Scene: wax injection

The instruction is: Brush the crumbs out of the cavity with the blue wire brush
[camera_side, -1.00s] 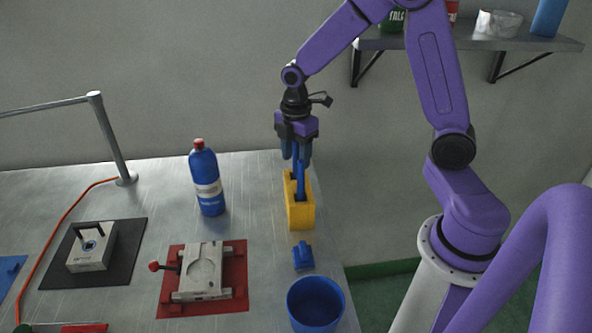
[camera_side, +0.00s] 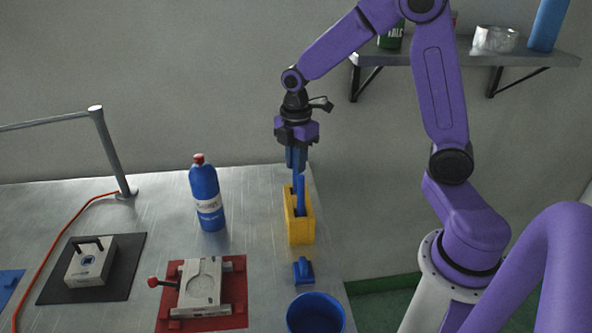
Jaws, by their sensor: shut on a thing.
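The blue wire brush (camera_side: 300,195) stands upright with its lower end in a yellow holder (camera_side: 301,231). My gripper (camera_side: 296,160) is above the holder, pointing down, its fingers shut on the brush's upper end. The brush's bristles are hidden inside the holder. The mold half with the round cavity (camera_side: 203,288) lies open on a red mat (camera_side: 238,318), front and left of the holder. Crumbs in the cavity are too small to make out.
A blue bottle with a red cap (camera_side: 206,200) stands left of the holder. A small blue object (camera_side: 304,270) and a blue bin (camera_side: 316,312) are in front of it. Another mold block (camera_side: 91,262) sits on a black mat at the left.

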